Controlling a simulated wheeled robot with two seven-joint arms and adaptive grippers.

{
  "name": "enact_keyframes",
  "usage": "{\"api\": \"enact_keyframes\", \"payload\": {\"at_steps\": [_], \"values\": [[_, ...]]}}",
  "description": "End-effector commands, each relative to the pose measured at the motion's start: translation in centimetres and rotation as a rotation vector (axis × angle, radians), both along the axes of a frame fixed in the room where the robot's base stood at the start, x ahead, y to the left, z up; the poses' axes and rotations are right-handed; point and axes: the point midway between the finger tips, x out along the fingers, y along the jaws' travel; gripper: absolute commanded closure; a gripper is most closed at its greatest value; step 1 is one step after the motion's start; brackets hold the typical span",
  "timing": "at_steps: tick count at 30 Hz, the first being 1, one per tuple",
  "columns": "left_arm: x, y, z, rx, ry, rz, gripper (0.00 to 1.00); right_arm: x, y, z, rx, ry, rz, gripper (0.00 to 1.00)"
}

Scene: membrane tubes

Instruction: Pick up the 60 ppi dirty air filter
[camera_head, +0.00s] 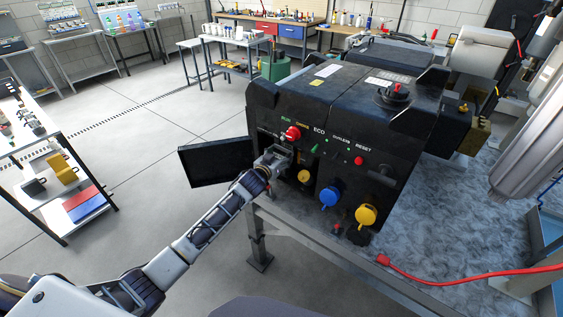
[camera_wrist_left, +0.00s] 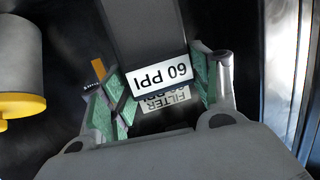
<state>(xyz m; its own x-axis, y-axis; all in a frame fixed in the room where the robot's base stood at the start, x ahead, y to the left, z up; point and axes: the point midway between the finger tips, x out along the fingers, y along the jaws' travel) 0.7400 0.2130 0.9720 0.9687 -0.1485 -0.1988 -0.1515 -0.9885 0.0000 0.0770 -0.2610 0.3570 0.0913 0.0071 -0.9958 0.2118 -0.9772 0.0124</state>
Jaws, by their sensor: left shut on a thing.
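My left gripper (camera_head: 277,160) reaches into the front of the black machine (camera_head: 330,105), beside its open door (camera_head: 215,163). In the left wrist view its green-padded fingers (camera_wrist_left: 158,92) stand on both sides of a dark piece with a white "60 PPI" label (camera_wrist_left: 161,77), read upside down. This is the 60 ppi air filter, and the gripper is shut on it. A second white label reading "FILTER" (camera_wrist_left: 166,100) shows partly below it. The filter is hidden in the head view. My right gripper is not in view.
The machine's front carries a red knob (camera_head: 292,132), a blue cap (camera_head: 329,196) and a yellow cap (camera_head: 366,215). A red cable (camera_head: 460,279) lies on the grey bench top at right. A shelf cart (camera_head: 62,180) stands at left, with free floor between.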

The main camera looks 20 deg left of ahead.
Motion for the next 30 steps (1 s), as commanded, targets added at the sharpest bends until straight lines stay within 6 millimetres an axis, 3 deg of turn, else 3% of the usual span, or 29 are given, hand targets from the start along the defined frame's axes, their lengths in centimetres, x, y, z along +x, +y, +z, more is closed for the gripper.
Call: {"api": "enact_keyframes", "payload": {"at_steps": [13,30], "values": [[0.0,0.0,0.6,-0.001,-0.003,0.0,0.62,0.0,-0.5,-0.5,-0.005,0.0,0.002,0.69],[-5.3,0.8,0.5,0.0,0.001,0.0,0.62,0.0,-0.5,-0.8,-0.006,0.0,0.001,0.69]]}}
